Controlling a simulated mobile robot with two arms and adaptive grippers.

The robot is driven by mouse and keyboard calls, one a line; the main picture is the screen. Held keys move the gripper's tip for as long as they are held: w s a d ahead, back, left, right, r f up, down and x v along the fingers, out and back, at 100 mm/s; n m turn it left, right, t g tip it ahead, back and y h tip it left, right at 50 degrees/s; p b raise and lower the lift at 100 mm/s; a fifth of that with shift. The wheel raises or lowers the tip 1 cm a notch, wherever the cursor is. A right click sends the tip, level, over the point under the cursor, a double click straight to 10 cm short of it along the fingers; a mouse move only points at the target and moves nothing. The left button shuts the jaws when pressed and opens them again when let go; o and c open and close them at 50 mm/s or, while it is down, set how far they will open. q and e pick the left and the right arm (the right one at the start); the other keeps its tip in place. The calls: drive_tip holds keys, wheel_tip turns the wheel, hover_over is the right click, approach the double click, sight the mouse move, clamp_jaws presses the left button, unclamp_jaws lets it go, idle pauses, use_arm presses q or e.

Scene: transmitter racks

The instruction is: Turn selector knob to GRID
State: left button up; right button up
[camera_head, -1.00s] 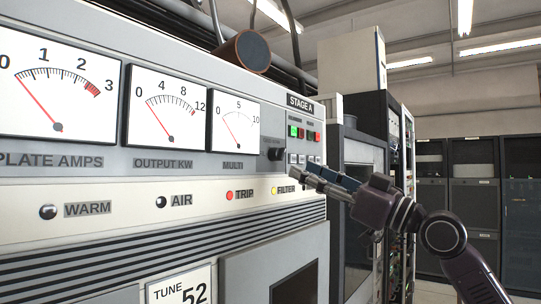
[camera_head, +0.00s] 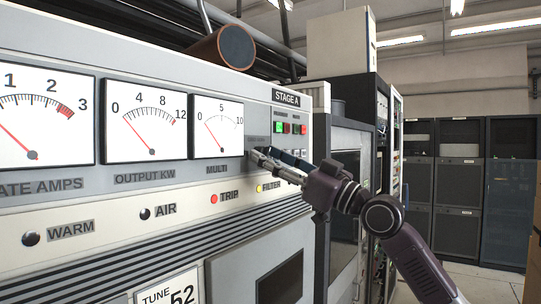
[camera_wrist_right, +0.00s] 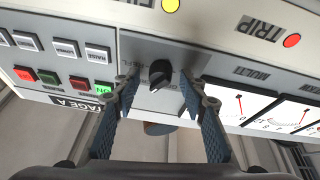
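The black selector knob (camera_wrist_right: 160,74) sits on a grey plate on the panel in the right wrist view. Labels around it are too small or too covered to read, so I cannot tell its setting. My right gripper (camera_wrist_right: 162,92) is open, with one finger on each side of the knob in that view; I see no clear contact. In the head view the right gripper (camera_head: 262,158) is at the panel right of the MULTI meter (camera_head: 217,128), and it hides the knob. My left gripper is not in view.
Beside the knob are several buttons, including a lit green one (camera_head: 278,127) and a red one (camera_head: 303,129). Dark racks (camera_head: 458,190) stand at the back right.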

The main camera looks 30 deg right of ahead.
drive_tip(key=shift+c, duration=0.4)
clamp_jaws()
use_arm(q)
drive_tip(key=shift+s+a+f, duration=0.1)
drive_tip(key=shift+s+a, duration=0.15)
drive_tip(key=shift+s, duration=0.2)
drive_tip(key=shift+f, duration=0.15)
use_arm(e)
drive_tip(key=shift+n, duration=0.3)
use_arm(q)
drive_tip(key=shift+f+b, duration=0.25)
drive_tip(key=shift+b, duration=0.2)
use_arm(e)
drive_tip(key=shift+w+d+r+n+g+y, duration=0.1)
drive_tip(key=shift+n+g+y, duration=0.8)
drive_tip(key=shift+n, duration=1.65)
drive_tip(key=shift+w+d+r+n+g+y, duration=0.1)
drive_tip(key=shift+n+g+y, duration=0.75)
drive_tip(key=shift+n, duration=1.65)
drive_tip(key=shift+d+n+g+y, duration=0.1)
drive_tip(key=shift+n+g+y, duration=0.75)
drive_tip(key=shift+n, duration=1.7)
drive_tip(key=shift+f+g+h, duration=0.1)
drive_tip(key=shift+g+h, duration=0.2)
